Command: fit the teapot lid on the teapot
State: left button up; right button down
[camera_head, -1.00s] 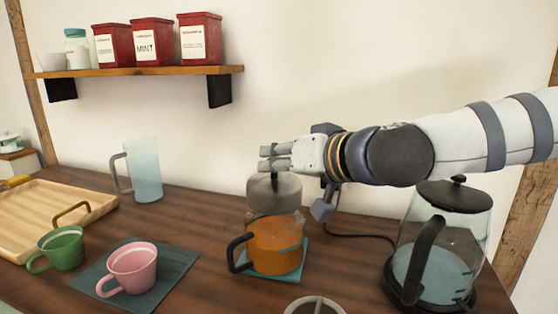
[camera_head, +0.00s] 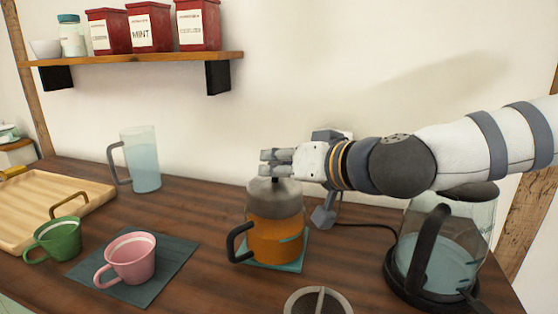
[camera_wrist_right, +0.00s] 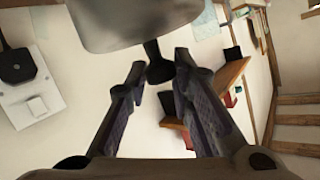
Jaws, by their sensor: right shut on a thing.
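The glass teapot (camera_head: 275,239) holds orange tea and stands upright on a small teal mat (camera_head: 297,262), its dark handle to the left. My right gripper (camera_head: 276,163) is shut on the knob of the grey teapot lid (camera_head: 275,190), right above the teapot. The lid overlaps the teapot's top in the head view, and I cannot tell whether it is seated or just above the rim. In the right wrist view the lid (camera_wrist_right: 130,22) is at the top, its dark knob (camera_wrist_right: 158,68) between my fingers. My left gripper is not in view.
A glass kettle (camera_head: 472,235) stands right, beneath my right arm. A round grey-rimmed item (camera_head: 318,303) is at the front. A pink cup (camera_head: 131,258) on a slate mat (camera_head: 170,272), a green cup (camera_head: 58,240), a tray (camera_head: 30,208) and a jug (camera_head: 146,165) stand left.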

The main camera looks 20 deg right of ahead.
jog(key=shift+f, duration=0.15)
dwell(0.6)
jog(key=c, duration=1.3)
grip_release()
jog(key=v, duration=0.7)
jog(key=shift+s+d, duration=0.15)
jog(key=shift+s, duration=0.1)
